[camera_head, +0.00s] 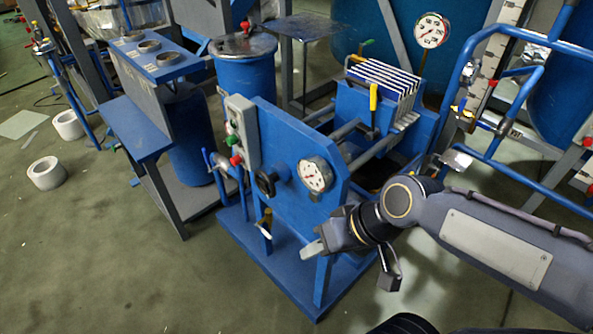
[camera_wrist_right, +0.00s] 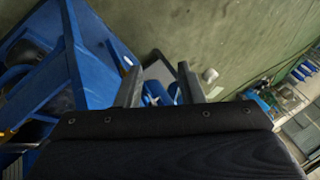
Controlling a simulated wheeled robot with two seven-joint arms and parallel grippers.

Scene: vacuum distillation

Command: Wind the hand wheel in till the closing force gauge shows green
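The black hand wheel (camera_head: 266,182) sits on the front of the blue end plate (camera_head: 285,150) of the press. Just right of it is a round white gauge (camera_head: 315,175) with some red on its face; its needle reading is too small to tell. My right gripper (camera_head: 350,264) is in front of the plate's lower right, below and to the right of the wheel, touching neither. Its fingers are wide apart and empty, as the right wrist view (camera_wrist_right: 160,86) also shows. My left gripper is not in view.
A grey button box (camera_head: 241,132) stands on the plate's left edge. White plates (camera_head: 385,76) are stacked behind, with a second gauge (camera_head: 432,30) above. Blue pipe rails (camera_head: 470,75) stand right. The floor at front left is clear.

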